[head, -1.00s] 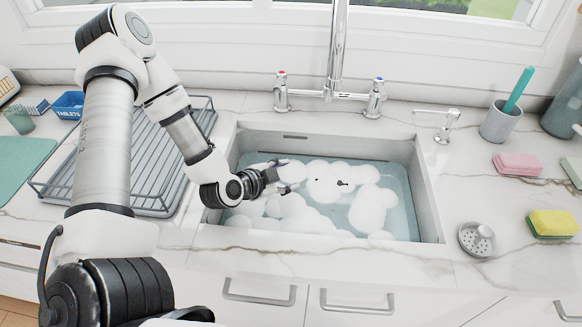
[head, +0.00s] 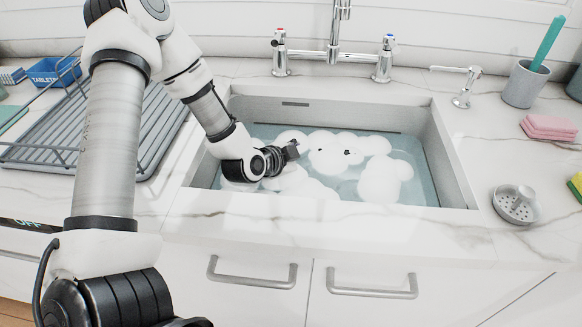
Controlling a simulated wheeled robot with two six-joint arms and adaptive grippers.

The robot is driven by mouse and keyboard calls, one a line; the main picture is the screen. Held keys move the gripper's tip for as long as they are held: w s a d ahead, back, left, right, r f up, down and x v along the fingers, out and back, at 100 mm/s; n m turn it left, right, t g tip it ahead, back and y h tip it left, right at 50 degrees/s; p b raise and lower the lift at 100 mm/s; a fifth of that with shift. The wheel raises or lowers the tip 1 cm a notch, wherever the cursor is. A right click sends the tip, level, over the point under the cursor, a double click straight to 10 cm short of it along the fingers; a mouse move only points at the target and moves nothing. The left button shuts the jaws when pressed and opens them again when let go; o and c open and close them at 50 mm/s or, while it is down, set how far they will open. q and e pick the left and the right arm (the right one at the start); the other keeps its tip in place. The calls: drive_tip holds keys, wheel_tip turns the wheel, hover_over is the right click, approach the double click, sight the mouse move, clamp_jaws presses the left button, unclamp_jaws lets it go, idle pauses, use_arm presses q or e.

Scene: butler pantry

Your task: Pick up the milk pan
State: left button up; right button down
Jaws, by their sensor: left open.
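No whole milk pan shows; foam covers much of the sink (head: 455,165). A small dark piece (head: 347,152) pokes out of the foam; I cannot tell whether it belongs to the pan. My left gripper (head: 291,150) is open over the left part of the water, at the foam's edge. Its fingertips are partly hidden by its own body and the foam. I see nothing held in it. My right gripper is not in view.
A grey dish rack (head: 60,140) stands left of the sink, behind my left arm. The tap (head: 333,55) rises behind the sink. The front counter edge is clear.

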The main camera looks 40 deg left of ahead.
use_arm(q)
drive_tip(key=shift+s+d, duration=0.1)
clamp_jaws()
